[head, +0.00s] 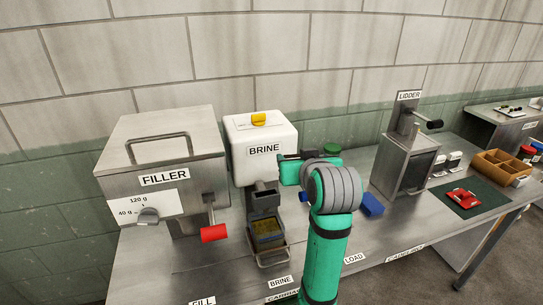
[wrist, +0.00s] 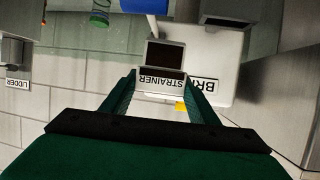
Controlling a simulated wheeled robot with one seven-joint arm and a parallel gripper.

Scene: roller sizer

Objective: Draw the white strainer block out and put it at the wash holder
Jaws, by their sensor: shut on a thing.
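The white strainer block (wrist: 161,85), labelled STRAINER, sits between the two fingers of my gripper (wrist: 162,80) in the wrist view. My gripper is shut on it. The block has a dark square opening or screen on one face. The white brine tank (head: 262,150) stands beside my arm in the head view. It shows behind the block in the wrist view (wrist: 222,70), upside down. In the head view my arm hides the block, and I cannot tell whether it is clear of the brine unit. I cannot pick out the wash holder for sure.
The filler (head: 165,160) with its red handle (head: 214,233) stands left of the brine tank. A small open chute with a tray (head: 267,232) is below the tank. A blue block (head: 371,204), a green-lidded jar (head: 331,148) and the lidder (head: 405,160) are right of my arm.

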